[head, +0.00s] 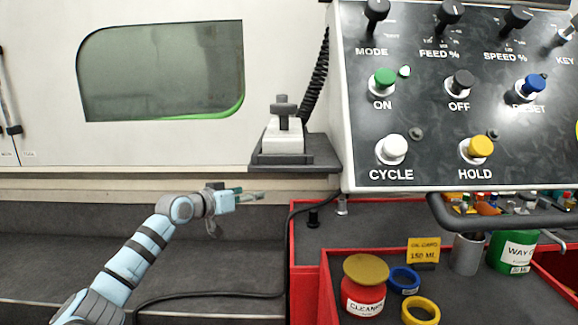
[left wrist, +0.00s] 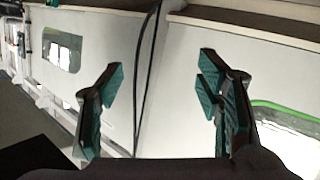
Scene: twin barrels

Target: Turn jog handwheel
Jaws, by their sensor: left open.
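A small grey-white unit with a dark knob on top (head: 283,108) stands on a dark shelf (head: 300,158) left of the control panel; a coiled black cord runs up beside it. It looks like the jog handwheel unit, but I cannot make out a wheel's rim. My left gripper (head: 262,196) is below and to the left of the shelf, apart from it. In the left wrist view my left gripper (left wrist: 160,78) is open, with nothing between its fingers; the handwheel cannot be made out there. My right gripper is not in view.
The control panel (head: 440,110) with knobs and buttons fills the upper right. Below it a red-edged tray (head: 322,290) holds a red jar (head: 364,290), rings and cans. A white machine door with a window (head: 165,70) is behind. A black cable (head: 215,295) lies on the dark ledge.

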